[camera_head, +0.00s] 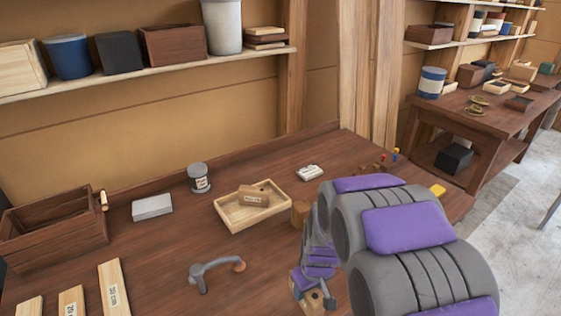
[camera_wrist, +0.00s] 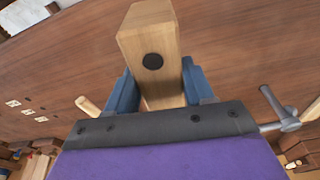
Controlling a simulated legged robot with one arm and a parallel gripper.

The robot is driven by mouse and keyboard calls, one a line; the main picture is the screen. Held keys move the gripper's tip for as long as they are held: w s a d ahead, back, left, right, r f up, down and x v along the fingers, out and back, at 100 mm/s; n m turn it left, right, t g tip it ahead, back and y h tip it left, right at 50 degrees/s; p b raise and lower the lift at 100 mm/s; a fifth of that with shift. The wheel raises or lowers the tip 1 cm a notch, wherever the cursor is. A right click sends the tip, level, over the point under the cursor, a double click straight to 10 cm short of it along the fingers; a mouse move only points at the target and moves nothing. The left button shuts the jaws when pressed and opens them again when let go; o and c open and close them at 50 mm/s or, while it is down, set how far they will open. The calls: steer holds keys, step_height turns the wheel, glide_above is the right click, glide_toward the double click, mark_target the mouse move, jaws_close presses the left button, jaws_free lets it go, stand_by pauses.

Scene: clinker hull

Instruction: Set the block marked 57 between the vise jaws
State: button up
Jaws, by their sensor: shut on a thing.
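My gripper (camera_wrist: 155,88) is shut on a pale wooden block (camera_wrist: 150,45) with a black round spot on its face. The blue fingers stand on both sides of it. No number shows on this block, so I cannot tell if it is the one marked 57. In the head view a wooden block (camera_head: 311,303) with a dark spot shows at my gripper, low in the picture beside my arm. I cannot make out the vise jaws in either view; my arm hides part of the bench.
A pale tray (camera_head: 232,222) holds a labelled block (camera_head: 253,198), its marking unreadable. A grey curved tool (camera_head: 208,270) lies left of my gripper. Bench around the tool is clear.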

steer(key=w+d+r+m, duration=0.3)
steer(key=w+d+m, duration=0.2)
steer(key=w+d, duration=0.2)
steer(key=shift+w+r+m+h, duration=0.3)
steer(key=shift+w+r+h, duration=0.1)
steer(key=shift+w, duration=0.45)
